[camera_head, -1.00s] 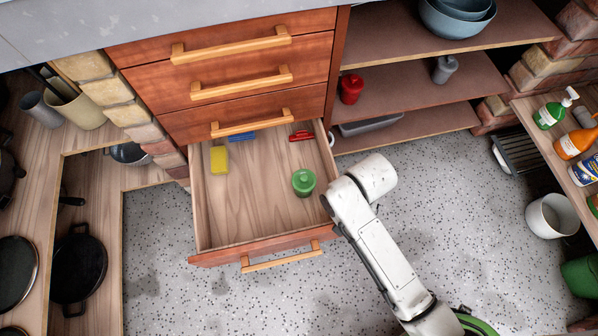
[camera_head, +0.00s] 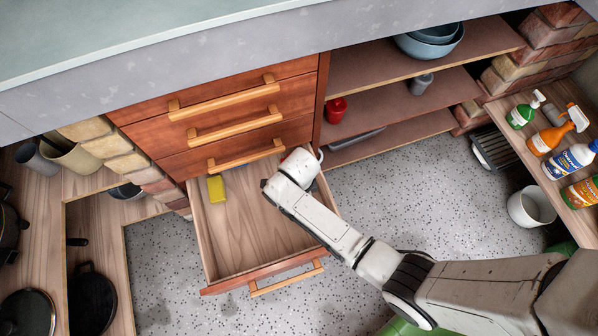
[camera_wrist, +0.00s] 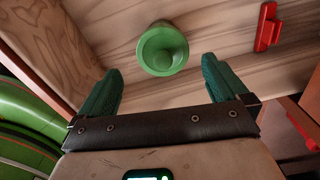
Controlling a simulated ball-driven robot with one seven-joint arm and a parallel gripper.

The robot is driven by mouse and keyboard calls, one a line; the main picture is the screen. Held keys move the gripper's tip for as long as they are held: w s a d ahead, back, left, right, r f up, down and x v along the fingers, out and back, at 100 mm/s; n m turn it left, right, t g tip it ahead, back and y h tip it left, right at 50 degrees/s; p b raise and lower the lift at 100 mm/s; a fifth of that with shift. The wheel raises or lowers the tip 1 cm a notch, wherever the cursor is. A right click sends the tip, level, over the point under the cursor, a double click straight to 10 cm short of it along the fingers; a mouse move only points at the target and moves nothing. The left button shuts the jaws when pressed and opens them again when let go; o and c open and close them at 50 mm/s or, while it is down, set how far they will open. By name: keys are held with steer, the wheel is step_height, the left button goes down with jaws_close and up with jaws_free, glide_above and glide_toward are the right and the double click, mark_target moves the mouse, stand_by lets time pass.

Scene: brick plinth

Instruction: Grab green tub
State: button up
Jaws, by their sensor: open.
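The green tub (camera_wrist: 162,48) stands inside the open drawer (camera_head: 210,243), seen from above in the wrist view. In the head view my arm hides the tub. My gripper (camera_wrist: 165,80) is open and empty, with its two green fingers spread wide. The tub lies just beyond the fingertips, roughly centred between them in the picture and apart from both.
A yellow sponge-like block (camera_head: 216,188) lies at the drawer's back left. A red object (camera_wrist: 267,27) lies in the drawer right of the tub. The drawer's wooden walls border the space. Shelves with a red container (camera_head: 336,110) stand to the right.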

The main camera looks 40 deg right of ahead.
steer(key=f+b, duration=0.3)
steer(key=f, duration=0.4)
steer(key=shift+w+f, duration=0.2)
steer(key=c, duration=0.9)
